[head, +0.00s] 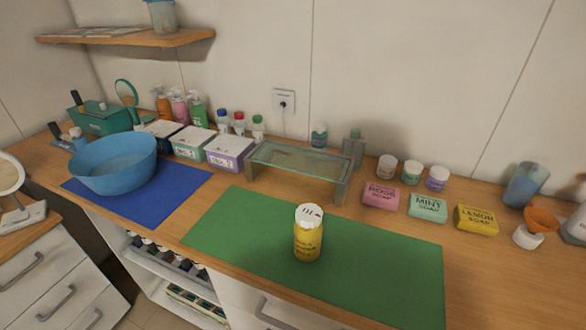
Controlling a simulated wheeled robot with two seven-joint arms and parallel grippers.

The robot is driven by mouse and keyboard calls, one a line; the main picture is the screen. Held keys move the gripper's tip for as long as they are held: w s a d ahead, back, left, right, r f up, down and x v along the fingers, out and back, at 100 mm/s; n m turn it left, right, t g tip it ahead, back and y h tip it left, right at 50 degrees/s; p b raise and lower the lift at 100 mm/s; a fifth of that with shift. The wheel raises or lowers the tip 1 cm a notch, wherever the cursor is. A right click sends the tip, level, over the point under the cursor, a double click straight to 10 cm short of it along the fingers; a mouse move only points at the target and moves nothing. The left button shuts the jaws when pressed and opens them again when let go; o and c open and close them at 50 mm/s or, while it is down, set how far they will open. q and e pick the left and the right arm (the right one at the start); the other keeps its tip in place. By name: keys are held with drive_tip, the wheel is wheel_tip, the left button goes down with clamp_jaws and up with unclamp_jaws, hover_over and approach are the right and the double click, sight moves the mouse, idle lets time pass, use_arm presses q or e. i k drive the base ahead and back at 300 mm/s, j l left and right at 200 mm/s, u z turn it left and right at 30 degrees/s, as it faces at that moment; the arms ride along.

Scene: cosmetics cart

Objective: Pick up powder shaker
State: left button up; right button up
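The powder shaker (307,241) is a yellow bottle with dark lettering and a white lid with dark holes. Neither my left nor my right gripper is in the head view.
Behind the shaker stands a low glass riser (300,160). Pink (381,195), mint (428,207) and yellow (476,219) soaps lie behind the mat at right. A blue basin (113,163) sits on a blue mat (170,204) at left. The green mat around the shaker is clear.

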sight(306, 242)
drive_tip(key=u, duration=1.35)
drive_tip(key=k+l+z, duration=0.1)
drive_tip(key=z, duration=0.35)
drive_tip(key=l+z, duration=0.35)
drive_tip(key=z, duration=0.15)
drive_tip(key=k+l+z, duration=0.25)
drive_tip(key=z, duration=0.2)
drive_tip(key=k+l+z, duration=0.4)
drive_tip(key=i+j, duration=0.45)
